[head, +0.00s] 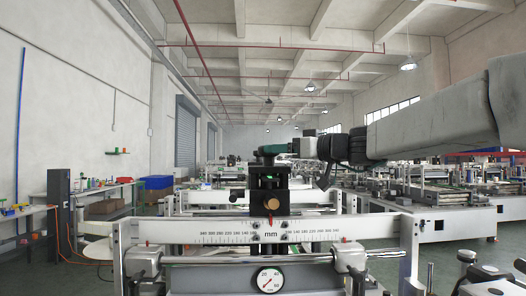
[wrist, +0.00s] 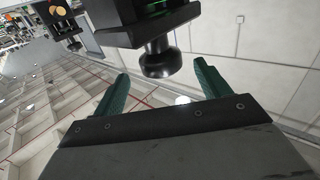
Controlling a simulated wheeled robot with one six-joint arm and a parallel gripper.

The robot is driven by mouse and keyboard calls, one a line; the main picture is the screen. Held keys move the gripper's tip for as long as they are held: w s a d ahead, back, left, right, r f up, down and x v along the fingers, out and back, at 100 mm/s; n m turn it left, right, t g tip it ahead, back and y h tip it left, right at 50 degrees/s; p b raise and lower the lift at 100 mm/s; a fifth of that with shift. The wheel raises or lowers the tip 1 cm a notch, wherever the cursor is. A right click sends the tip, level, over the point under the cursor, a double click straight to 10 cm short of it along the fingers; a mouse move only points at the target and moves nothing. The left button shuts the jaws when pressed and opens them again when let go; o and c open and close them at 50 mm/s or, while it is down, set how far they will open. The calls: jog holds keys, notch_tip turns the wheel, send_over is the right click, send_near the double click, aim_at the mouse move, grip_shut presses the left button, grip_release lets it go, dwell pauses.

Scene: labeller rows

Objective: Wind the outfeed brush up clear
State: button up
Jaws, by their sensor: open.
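A black carriage block (head: 268,182) with a brass knob (head: 272,204) on its front sits on a white ruler beam (head: 215,231) marked in mm. My gripper (head: 270,150) reaches in from the right, its green fingers level with the top of the block. In the wrist view my gripper (wrist: 163,76) is open, its green fingers apart. A black round knob (wrist: 157,60) on a black housing (wrist: 145,20) lies ahead between the fingertips, with nothing gripped. The picture does not tell whether the fingers stand around it. I cannot make out brush bristles.
A round dial gauge (head: 269,280) is below the beam, near a steel rod (head: 240,259) between clamps. White end posts (head: 409,250) flank the beam. More machine rows stand behind and to the right. A bench (head: 105,190) lines the left wall, with open floor before it.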

jog(key=x, duration=0.7)
jog(key=c, duration=0.9)
